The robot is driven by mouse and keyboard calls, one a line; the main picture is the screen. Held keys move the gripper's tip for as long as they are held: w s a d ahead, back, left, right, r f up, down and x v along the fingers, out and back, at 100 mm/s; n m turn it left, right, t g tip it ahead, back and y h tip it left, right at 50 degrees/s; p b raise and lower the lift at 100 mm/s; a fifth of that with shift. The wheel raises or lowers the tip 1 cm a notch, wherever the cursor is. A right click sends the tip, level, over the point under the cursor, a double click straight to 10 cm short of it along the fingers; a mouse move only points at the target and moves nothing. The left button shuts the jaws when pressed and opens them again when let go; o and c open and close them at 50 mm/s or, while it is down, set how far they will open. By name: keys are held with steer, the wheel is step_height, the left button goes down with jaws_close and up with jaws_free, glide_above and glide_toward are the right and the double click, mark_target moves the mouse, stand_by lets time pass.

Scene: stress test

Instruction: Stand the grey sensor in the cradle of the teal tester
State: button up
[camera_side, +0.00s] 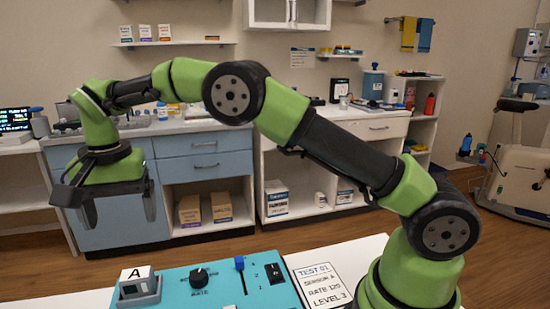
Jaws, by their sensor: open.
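The teal tester (188,277) lies on the white table at the bottom of the view, cut off by the lower edge. At its left end is a dark grey cradle (148,299). A small pale grey block with a white face marked "A" (137,273), which looks like the sensor, stands upright in it. My gripper (120,220) hangs above and slightly left of the block, fingers pointing down. Its fingers are wide apart with nothing between them, and they are clear of block and tester.
The tester carries a black rate knob (199,277), a blue slider (240,263) and a black switch (274,273). A printed card (320,284) reading "TEST 01, SENSOR A, RATE 125, LEVEL 3" lies right of it. Cabinets (203,167) stand well behind. Bare white table shows left of the tester.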

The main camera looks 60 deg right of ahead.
steer(key=s+d+r+n+t+y, duration=0.1)
steer(key=s+d+r, duration=0.2)
steer(key=s+r, duration=0.3)
steer(key=s+d+r+n+t, duration=0.1)
steer(key=s+d+r+t, duration=0.2)
steer(key=r, duration=0.4)
steer(key=s+d+f+n+t, duration=0.1)
steer(key=s+d, duration=0.1)
steer(key=s, duration=0.7)
steer(key=s+d+n+t, duration=0.1)
steer(key=s+d+t, duration=0.1)
steer(key=s, duration=0.6)
steer(key=shift+s+f+n+y, duration=0.35)
steer(key=shift+s+n+y, duration=0.05)
